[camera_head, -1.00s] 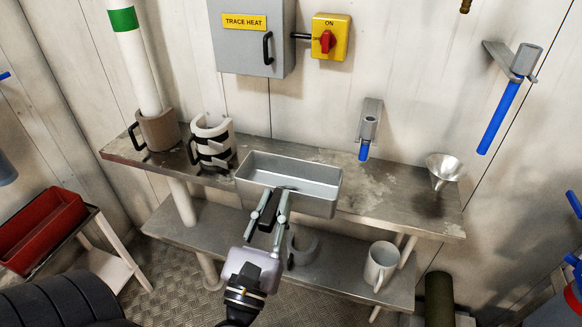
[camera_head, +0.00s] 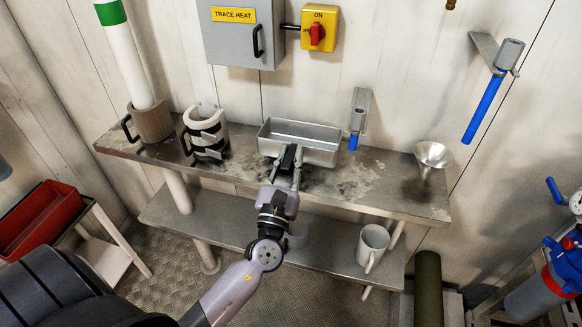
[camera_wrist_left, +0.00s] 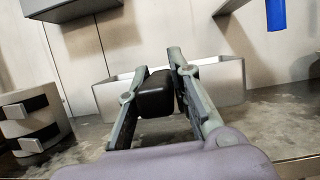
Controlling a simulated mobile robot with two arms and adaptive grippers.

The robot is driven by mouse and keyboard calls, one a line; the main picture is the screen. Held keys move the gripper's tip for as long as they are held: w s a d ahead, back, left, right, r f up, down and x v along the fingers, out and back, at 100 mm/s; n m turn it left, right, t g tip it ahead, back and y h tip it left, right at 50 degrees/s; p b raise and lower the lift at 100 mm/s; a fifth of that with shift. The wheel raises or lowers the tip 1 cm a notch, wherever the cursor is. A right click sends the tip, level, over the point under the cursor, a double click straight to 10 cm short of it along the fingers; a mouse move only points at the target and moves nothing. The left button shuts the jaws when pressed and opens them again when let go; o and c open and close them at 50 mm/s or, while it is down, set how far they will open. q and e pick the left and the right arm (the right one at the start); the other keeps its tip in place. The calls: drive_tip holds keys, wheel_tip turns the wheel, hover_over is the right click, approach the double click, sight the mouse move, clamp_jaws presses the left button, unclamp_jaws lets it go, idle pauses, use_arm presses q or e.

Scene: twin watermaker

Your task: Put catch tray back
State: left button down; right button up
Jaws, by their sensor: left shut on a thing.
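The catch tray (camera_head: 316,151) is a grey metal open-topped box. It is at the upper shelf, toward the back wall, left of the blue-tipped tap (camera_head: 355,130). It also shows in the left wrist view (camera_wrist_left: 222,80), beyond the fingers. My left gripper (camera_head: 287,160) is at the tray's front side, shut on its black handle (camera_wrist_left: 156,94). Whether the tray's underside touches the shelf is hidden. My right gripper is not in view.
The metal shelf (camera_head: 390,188) also carries a strapped white cylinder (camera_head: 206,134), a brown mug-like holder (camera_head: 152,122) and a funnel (camera_head: 432,156). A white mug (camera_head: 371,246) stands on the lower shelf. A grey cabinet (camera_head: 240,40) hangs above.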

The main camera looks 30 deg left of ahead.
use_arm(q)
wheel_tip(320, 180, down, 3)
drive_tip(key=shift+r, duration=0.15)
drive_tip(key=shift+w+f, duration=0.25)
drive_tip(key=shift+f, duration=0.05)
drive_tip(key=shift+s, duration=0.1)
drive_tip(key=c, duration=1.9)
unclamp_jaws()
drive_tip(key=shift+f, duration=0.25)
drive_tip(key=o, duration=0.5)
drive_tip(key=shift+r, duration=0.1)
drive_tip(key=shift+c, duration=0.2)
